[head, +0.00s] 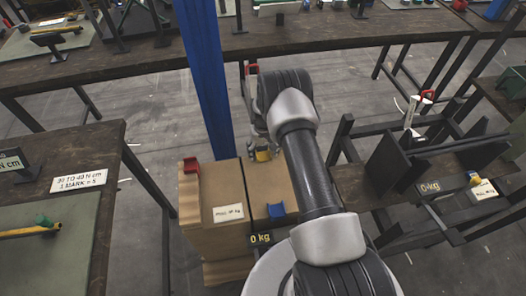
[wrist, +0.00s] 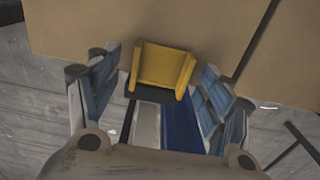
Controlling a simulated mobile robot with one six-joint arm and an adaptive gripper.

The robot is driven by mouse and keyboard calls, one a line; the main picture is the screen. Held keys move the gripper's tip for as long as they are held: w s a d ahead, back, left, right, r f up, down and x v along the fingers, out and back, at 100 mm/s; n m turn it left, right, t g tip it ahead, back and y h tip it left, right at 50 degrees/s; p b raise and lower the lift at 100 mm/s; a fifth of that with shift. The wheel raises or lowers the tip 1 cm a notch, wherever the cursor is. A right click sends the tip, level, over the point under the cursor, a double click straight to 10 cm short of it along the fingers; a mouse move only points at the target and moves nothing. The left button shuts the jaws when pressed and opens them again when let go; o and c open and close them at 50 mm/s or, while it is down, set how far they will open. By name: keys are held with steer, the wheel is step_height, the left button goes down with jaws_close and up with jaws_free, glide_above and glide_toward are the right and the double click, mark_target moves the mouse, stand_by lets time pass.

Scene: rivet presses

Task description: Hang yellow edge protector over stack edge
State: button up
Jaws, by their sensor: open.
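The yellow edge protector (wrist: 162,66) is an angled piece with two side flanges. In the wrist view it sits at the edge of the brown carton stack (wrist: 85,22), its back part against the carton top. In the head view it is a small yellow patch (head: 263,155) at the far edge of the stack (head: 217,187). My gripper (wrist: 160,78) is open, with one blue-grey finger on each side of the protector and narrow gaps visible. The arm partly hides the gripper in the head view. The protector's underside is hidden.
A red protector (head: 191,166) and a blue protector (head: 276,211) sit on other edges of the stack. A blue post (head: 205,80) stands close behind it. Workbenches (head: 85,200) flank the left and back; a dark rack (head: 420,170) is on the right.

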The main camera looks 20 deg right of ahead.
step_height(320, 180, up, 12)
stand_by(0.6)
stand_by(0.5)
steer(key=s+a+r+t, duration=0.15)
steer(key=s+r, duration=0.25)
steer(key=r, duration=0.5)
steer(key=s+a+r+n, duration=0.1)
steer(key=s+a+r, duration=0.2)
steer(key=r, duration=0.7)
steer(key=s+a+r+t, duration=0.15)
steer(key=s+r, duration=0.25)
steer(key=r, duration=0.5)
steer(key=s+a+r, duration=0.2)
steer(key=s+r, duration=0.1)
steer(key=s, duration=0.8)
steer(key=s+a+r+n+t, duration=0.1)
steer(key=s+a+r, duration=0.2)
steer(key=s, duration=0.9)
steer(key=shift+s+a+r+t, duration=0.2)
steer(key=shift+s+a+t, duration=0.1)
steer(key=shift+a, duration=0.05)
steer(key=shift+c, duration=0.5)
